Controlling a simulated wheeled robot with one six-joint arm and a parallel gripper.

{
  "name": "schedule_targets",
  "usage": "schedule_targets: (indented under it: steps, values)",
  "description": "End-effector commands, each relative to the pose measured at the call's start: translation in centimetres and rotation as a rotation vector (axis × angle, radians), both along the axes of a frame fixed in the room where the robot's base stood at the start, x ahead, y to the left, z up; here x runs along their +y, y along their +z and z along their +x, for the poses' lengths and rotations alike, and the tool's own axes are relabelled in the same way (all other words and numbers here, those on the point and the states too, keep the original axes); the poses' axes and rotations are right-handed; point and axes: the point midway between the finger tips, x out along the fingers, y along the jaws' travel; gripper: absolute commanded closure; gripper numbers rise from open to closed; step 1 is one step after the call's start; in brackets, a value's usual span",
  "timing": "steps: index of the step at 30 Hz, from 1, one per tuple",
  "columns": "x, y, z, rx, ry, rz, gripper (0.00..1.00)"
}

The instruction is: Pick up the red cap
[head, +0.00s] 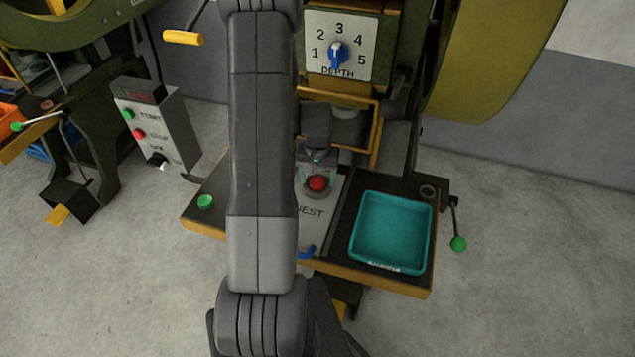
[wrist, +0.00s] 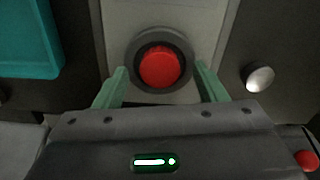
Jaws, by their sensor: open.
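The red cap (head: 317,183) is round and sits on the pale plate marked "NEST" (head: 312,211) in the head view. In the wrist view the red cap (wrist: 159,66) sits inside a dark grey ring (wrist: 137,48). My gripper (head: 318,168) is over the plate at the cap. In the wrist view its green fingers (wrist: 160,76) are open, one on each side of the cap and ring, with nothing held between them. I cannot tell how high the fingertips are above the plate. My arm hides part of the bench in the head view.
A teal tray (head: 358,222) lies on the bench right of the plate, with a green-knobbed lever (head: 458,243) beyond it. A green button (head: 205,202) is at the bench's left. The machine's depth dial (head: 339,52) stands behind. A control box (head: 160,125) stands on the left.

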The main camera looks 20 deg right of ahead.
Motion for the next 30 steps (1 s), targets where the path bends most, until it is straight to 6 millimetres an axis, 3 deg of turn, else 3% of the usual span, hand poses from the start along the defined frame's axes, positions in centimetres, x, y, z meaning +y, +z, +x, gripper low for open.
schedule_targets:
  steps: [9,18,26,30]
  values:
    - [0.0,-0.5,0.0,0.0,0.0,0.0,0.35]
    - [0.0,-0.5,0.0,0.0,0.0,0.0,0.87]
    - [0.0,-0.2,0.0,-0.001,0.0,0.0,0.87]
    - [0.0,1.0,0.1,-0.003,0.0,-0.001,0.87]
